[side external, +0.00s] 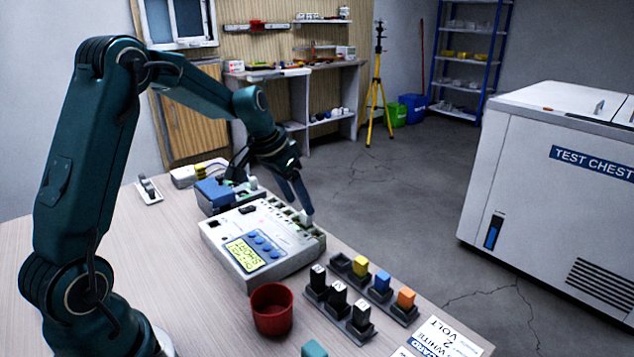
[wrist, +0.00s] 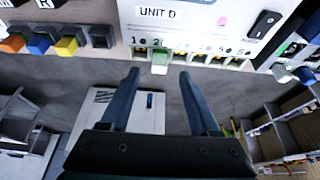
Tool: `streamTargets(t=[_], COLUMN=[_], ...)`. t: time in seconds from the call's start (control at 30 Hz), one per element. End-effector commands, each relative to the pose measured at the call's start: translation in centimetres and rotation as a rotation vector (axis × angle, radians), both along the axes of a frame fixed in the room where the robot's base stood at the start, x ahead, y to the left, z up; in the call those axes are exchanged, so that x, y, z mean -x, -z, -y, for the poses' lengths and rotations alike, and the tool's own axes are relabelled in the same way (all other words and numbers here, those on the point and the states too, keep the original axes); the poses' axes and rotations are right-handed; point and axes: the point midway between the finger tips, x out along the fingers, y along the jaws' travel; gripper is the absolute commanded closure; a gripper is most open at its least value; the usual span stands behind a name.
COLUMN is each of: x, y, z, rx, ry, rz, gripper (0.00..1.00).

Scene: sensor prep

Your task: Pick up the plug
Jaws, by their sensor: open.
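A pale plug with a greenish lower end (wrist: 159,60) sits at the port row of the white unit marked UNIT D (wrist: 200,18), by the number 2. In the wrist view it lies between and just beyond the fingertips of my gripper (wrist: 159,74). The fingers are apart, with nothing held between them. In the side view my gripper (side external: 300,195) points down at the far right edge of the white unit (side external: 228,243), and the fingers partly hide the plug there.
Black, yellow, blue and orange blocks (side external: 405,299) stand in dark holders right of the unit. A red cup (side external: 272,310) stands in front of it. A blue device (side external: 213,192) stands behind. A printed card (side external: 446,338) lies at the table's front edge.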

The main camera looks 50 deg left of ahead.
Motion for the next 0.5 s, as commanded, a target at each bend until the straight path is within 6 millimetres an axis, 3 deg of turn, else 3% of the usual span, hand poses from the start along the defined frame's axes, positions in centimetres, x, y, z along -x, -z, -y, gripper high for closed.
streamTargets(t=[0.3, 0.5], x=[-1.4, -1.7], y=[3.4, 4.2], z=[0.1, 0.1], rx=[0.001, -0.002], ry=[0.001, 0.001], rz=[-0.002, 0.001], gripper=[0.38, 0.38])
